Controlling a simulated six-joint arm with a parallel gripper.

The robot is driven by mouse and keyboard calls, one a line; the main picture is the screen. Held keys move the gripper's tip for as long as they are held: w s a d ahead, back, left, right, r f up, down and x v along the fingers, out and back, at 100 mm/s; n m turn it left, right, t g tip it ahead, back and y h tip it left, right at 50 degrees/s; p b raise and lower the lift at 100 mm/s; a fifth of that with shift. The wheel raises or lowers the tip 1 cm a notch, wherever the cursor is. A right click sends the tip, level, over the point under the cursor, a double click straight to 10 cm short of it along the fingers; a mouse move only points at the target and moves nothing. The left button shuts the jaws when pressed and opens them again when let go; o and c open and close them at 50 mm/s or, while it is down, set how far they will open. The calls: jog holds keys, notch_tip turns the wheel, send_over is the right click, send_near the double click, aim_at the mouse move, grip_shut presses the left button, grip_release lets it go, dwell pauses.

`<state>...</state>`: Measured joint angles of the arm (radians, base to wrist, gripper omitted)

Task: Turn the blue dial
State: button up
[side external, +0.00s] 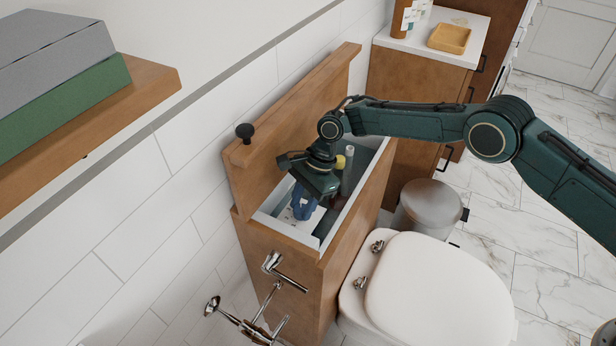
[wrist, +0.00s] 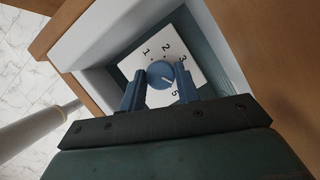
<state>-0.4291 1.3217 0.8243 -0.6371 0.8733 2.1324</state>
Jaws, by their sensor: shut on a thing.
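The blue dial (wrist: 160,74) is a round knob on a white plate (wrist: 150,52) with black numbers 1, 2, 3 and 5 showing around it. The plate lies inside an open cistern-like box. In the wrist view my gripper (wrist: 160,80) has one blue finger on each side of the dial and is shut on it. A light pointer line on the dial points toward the lower right. In the side view my gripper (side external: 302,204) reaches down into the box, and its hand hides the dial; part of the white plate (side external: 305,209) shows beside the fingers.
The wooden box has a pale inner rim (side external: 285,231) close around my gripper. A yellow-capped part (side external: 340,162) and a grey upright tube (side external: 348,170) stand beside my wrist. A raised wooden panel (side external: 285,130) stands behind. The white toilet lid (side external: 435,290) is in front.

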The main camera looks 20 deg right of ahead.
jog(key=shift+n+g, duration=0.4)
jog(key=shift+n, duration=0.8)
jog(key=o, duration=1)
jog(key=shift+m+t, duration=0.4)
jog(key=shift+m, duration=0.6)
